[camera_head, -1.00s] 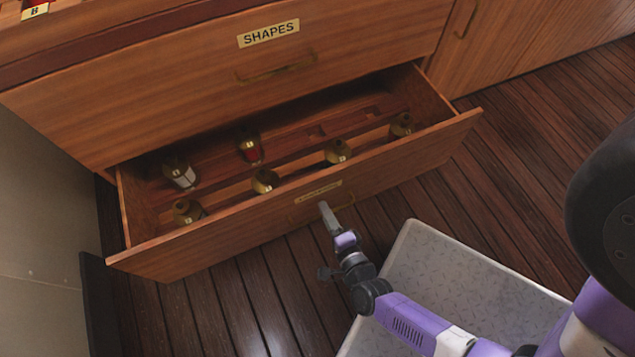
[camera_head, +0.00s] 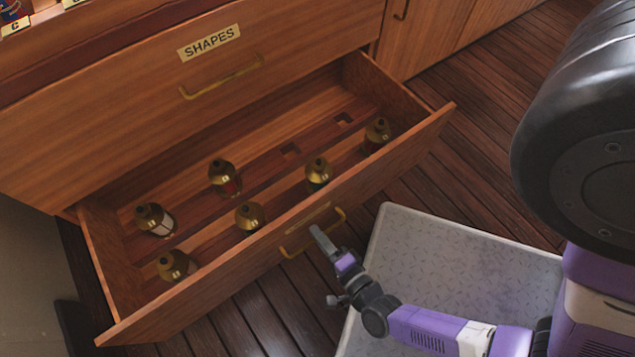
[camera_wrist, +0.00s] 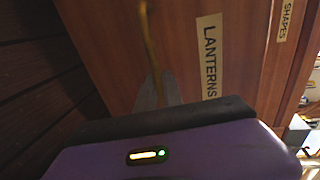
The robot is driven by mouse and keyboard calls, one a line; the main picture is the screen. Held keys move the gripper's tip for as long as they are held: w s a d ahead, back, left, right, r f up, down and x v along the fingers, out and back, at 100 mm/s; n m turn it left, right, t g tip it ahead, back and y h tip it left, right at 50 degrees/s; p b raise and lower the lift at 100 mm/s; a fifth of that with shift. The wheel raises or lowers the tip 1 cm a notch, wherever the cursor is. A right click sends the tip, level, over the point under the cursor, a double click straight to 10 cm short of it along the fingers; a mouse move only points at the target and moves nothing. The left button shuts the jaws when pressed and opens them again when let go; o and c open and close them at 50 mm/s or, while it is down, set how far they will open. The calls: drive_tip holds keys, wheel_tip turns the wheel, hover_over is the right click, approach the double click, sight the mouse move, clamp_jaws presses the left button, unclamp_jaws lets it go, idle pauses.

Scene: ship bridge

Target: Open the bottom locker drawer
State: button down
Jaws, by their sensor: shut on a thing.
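The bottom locker drawer (camera_head: 215,292) is pulled well out, below the closed SHAPES drawer (camera_head: 110,92). Its front bears a LANTERNS label, readable in the wrist view (camera_wrist: 210,62). Its brass bar handle (camera_head: 340,218) is on the front face; it also shows in the wrist view (camera_wrist: 146,35). My gripper (camera_head: 318,233) is at the middle of this handle, its fingers shut on the bar; the fingers also show in the wrist view (camera_wrist: 158,92). Several brass lanterns, such as one in front (camera_head: 250,215), stand in the drawer. The exact finger contact is partly hidden.
The SHAPES drawer has its own brass handle (camera_head: 222,78). A cupboard door (camera_head: 430,35) stands at the upper right. My grey base plate (camera_head: 450,255) is in front of the drawer, with a strip of dark plank floor (camera_head: 285,310) between them. A grey wall (camera_head: 25,260) is at the left.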

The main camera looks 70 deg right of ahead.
drive_tip(key=c, duration=1.8)
unclamp_jaws()
drive_tip(key=p+v, duration=0.1)
drive_tip(key=v, duration=0.7)
drive_tip(key=shift+p, duration=0.35)
